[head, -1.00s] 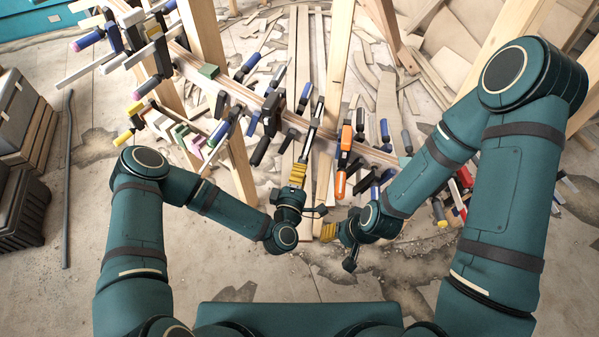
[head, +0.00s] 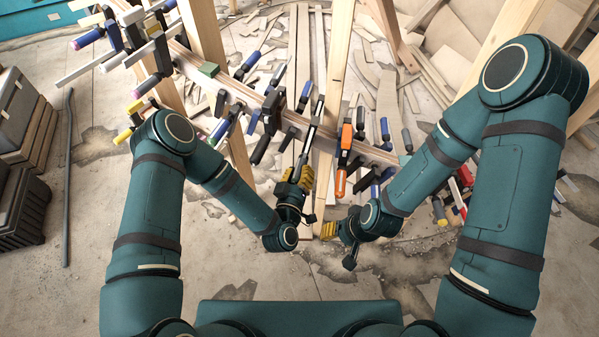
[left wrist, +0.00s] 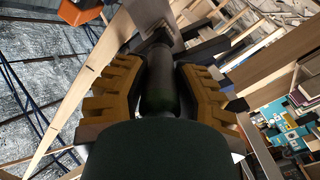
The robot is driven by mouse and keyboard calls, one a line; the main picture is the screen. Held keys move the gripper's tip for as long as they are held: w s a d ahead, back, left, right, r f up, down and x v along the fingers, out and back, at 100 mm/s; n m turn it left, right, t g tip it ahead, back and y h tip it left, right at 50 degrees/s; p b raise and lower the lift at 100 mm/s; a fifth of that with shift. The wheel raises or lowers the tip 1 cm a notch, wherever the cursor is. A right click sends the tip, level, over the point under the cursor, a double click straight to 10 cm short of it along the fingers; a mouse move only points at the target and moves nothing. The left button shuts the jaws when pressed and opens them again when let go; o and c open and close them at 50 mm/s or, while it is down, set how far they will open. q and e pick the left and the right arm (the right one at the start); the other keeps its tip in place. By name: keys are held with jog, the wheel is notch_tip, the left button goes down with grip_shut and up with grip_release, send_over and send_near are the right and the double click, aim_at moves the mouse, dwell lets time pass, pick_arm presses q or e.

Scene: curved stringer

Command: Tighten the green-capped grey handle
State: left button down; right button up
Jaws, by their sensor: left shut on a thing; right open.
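My left gripper (head: 298,177) is at the near end of a long dark clamp bar (head: 313,126) in the middle of the head view. In the left wrist view its two yellow ribbed fingers are closed on both sides of a dark grey-green handle (left wrist: 157,80). The handle lies along the gripper's axis; its near end is hidden by my wrist, so I cannot make out the cap clearly. In the head view the gripper covers the handle. My right gripper (head: 330,229) is open and empty, lower and to the right, apart from the clamps.
A curved wooden stringer (head: 240,91) carries several clamps with blue, black and pink-ended handles. An orange clamp (head: 344,150) stands close to the right of my left gripper. Wooden posts (head: 206,45) rise around it. Dark cases (head: 22,205) stand at far left.

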pick_arm(q)
jog(key=m, duration=0.3)
jog(key=shift+w+r+m+b, duration=0.1)
jog(key=shift+m+b, duration=0.2)
jog(key=shift+b, duration=0.05)
jog(key=shift+m+b, duration=0.4)
jog(key=shift+m, duration=1.1)
jog(key=c, duration=0.7)
grip_release()
jog(key=v, duration=0.7)
jog(key=shift+s, duration=0.25)
